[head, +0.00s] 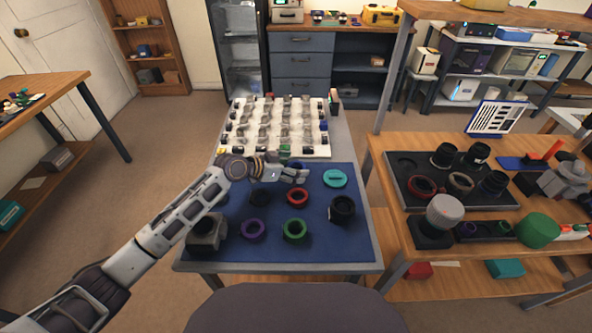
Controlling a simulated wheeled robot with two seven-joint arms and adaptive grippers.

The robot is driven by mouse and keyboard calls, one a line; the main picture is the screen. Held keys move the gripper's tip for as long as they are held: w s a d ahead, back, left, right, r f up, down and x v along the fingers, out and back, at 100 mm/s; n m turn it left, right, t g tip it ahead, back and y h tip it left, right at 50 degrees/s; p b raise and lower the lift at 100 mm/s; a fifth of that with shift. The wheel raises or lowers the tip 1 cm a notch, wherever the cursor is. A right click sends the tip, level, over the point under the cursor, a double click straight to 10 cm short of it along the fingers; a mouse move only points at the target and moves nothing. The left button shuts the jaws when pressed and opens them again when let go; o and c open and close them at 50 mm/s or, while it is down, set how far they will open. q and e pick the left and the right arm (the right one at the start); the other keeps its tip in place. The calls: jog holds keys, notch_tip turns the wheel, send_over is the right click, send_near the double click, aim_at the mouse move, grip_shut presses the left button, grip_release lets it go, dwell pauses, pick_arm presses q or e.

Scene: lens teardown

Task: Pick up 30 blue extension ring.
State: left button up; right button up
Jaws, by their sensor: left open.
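A dark blue ring-like part (292,164), likely the blue extension ring, shows at the back of the blue mat (268,229). It is partly hidden behind my left gripper (299,173). My left gripper is open, with its fingers over the back middle of the mat, close to this part. Whether they touch it, I cannot tell. My right gripper is not in view.
The mat also holds a red ring (297,205), green ring (295,240), purple ring (253,237), turquoise part (335,179) and black cylinder (342,217). A white tray (238,141) of small parts stands behind. A wooden bench (400,150) is at right.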

pick_arm(q)
jog(key=shift+c, duration=1.2)
jog(key=c, duration=0.9)
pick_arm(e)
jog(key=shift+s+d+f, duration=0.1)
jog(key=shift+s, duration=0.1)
